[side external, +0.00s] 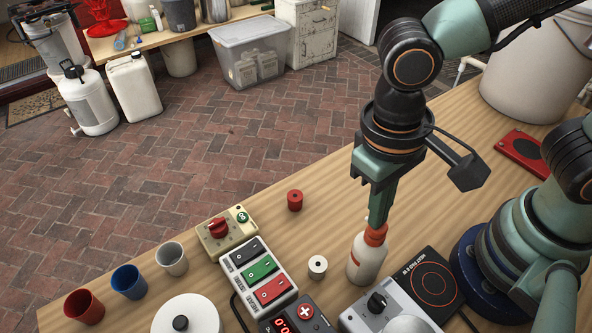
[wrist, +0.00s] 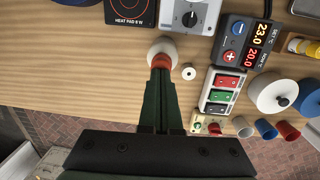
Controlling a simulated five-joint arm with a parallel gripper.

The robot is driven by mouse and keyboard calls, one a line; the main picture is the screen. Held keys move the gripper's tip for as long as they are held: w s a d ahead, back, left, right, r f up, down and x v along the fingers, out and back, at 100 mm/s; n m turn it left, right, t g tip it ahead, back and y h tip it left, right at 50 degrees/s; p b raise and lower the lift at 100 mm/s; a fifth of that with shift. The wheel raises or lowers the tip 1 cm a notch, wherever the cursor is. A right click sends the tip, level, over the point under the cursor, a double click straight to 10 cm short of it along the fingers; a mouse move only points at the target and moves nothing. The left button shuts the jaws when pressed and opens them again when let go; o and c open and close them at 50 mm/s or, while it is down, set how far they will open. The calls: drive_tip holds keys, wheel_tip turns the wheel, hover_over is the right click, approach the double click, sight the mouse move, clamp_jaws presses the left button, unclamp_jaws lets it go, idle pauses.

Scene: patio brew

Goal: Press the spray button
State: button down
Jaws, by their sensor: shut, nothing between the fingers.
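A small white spray bottle (side external: 367,260) with an orange-red top (side external: 375,234) stands upright on the wooden table. It also shows in the wrist view as a white rounded body (wrist: 160,45) with its top largely behind my fingers. My gripper (side external: 378,218) points down at the bottle, with its fingertips together right at the orange-red top. In the wrist view the shut fingers (wrist: 160,68) cover part of that top. The spray button itself is hidden by the fingertips, and I cannot tell whether they touch or press it.
A white ring (side external: 318,266) and a red spool (side external: 295,200) stand left of the bottle. A switch strip (side external: 259,272), a red-knob box (side external: 226,232) and a grey knob box (side external: 392,306) are nearby. The hot pad (side external: 432,283) lies to the right. The table behind the bottle is mostly clear.

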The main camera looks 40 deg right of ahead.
wheel_tip(320, 180, up, 13)
drive_tip(key=w, duration=0.1)
drive_tip(key=shift+w+a, duration=0.15)
drive_tip(key=shift+w, duration=0.1)
idle(2.4)
drive_tip(key=shift+s+a+r, duration=0.1)
drive_tip(key=shift+a+r, duration=0.05)
drive_tip(key=shift+r, duration=0.4)
drive_tip(key=shift+s+a+r, duration=0.1)
drive_tip(key=shift+r, duration=0.4)
drive_tip(key=shift+f, duration=0.1)
drive_tip(key=f, duration=0.4)
drive_tip(key=s+f, duration=0.1)
drive_tip(key=f, duration=0.8)
drive_tip(key=shift+s+d+f, duration=0.15)
drive_tip(key=shift+d+f, duration=0.25)
